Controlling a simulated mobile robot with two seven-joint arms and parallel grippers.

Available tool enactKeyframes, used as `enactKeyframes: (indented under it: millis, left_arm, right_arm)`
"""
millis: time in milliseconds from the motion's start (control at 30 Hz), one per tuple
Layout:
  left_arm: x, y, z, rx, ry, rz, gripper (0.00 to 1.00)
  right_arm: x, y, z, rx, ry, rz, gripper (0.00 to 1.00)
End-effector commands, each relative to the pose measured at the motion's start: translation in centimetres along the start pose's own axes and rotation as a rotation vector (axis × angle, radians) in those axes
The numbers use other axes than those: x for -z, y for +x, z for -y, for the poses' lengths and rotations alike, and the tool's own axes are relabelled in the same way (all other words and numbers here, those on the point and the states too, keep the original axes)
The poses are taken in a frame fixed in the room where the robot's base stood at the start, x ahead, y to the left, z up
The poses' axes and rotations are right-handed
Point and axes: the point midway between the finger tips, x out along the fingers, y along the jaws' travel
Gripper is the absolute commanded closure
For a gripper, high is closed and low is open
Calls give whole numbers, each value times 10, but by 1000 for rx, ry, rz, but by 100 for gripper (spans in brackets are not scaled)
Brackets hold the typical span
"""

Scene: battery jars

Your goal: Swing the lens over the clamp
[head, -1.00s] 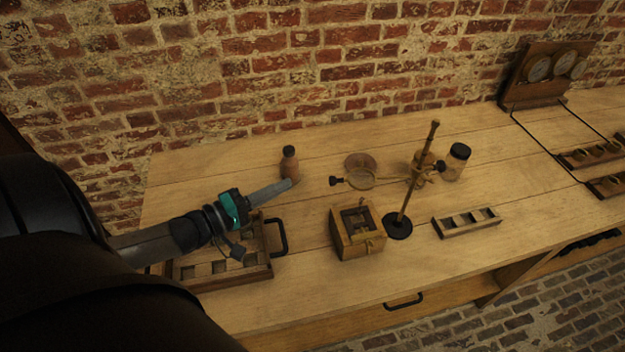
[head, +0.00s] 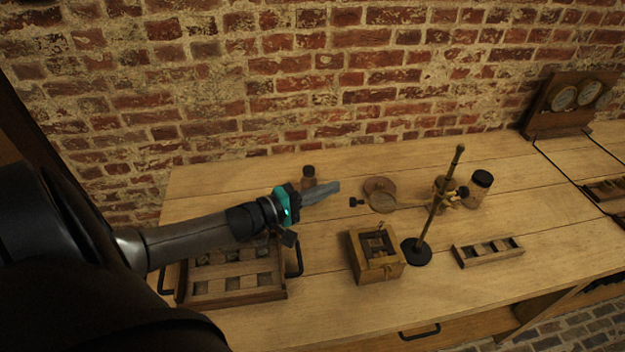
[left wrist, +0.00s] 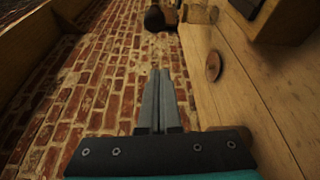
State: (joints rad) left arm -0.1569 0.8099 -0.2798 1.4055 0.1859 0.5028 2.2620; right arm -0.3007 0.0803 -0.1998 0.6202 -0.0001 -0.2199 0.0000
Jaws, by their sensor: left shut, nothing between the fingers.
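A wooden box-like clamp (head: 377,258) stands on the bench, nearer to me than the lens and left of the stand's base. My left gripper (head: 337,187) is shut and empty, pointing right, with its tips left of the lens and knob. In the left wrist view its two fingers (left wrist: 160,100) lie together. My right gripper is not in view.
The disc also shows in the left wrist view (left wrist: 213,65). A lidded jar (head: 479,190), a slotted rack (head: 488,251) and a compartment tray (head: 235,292) are around.

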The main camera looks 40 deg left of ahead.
Motion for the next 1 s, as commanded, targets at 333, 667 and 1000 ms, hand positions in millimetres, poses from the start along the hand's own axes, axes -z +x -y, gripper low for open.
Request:
enactKeyframes:
  millis: [333, 667, 1000]
  left_arm:
    - [-26, 7, -1, 0, -5, 0, 100]
    - [-38, 3, 0, 0, 0, -1, 100]
    - [-42, 8, 0, -1, -2, 0, 100]
  right_arm:
    - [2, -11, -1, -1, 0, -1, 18]
    - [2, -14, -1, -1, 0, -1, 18]
    - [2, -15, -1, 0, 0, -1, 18]
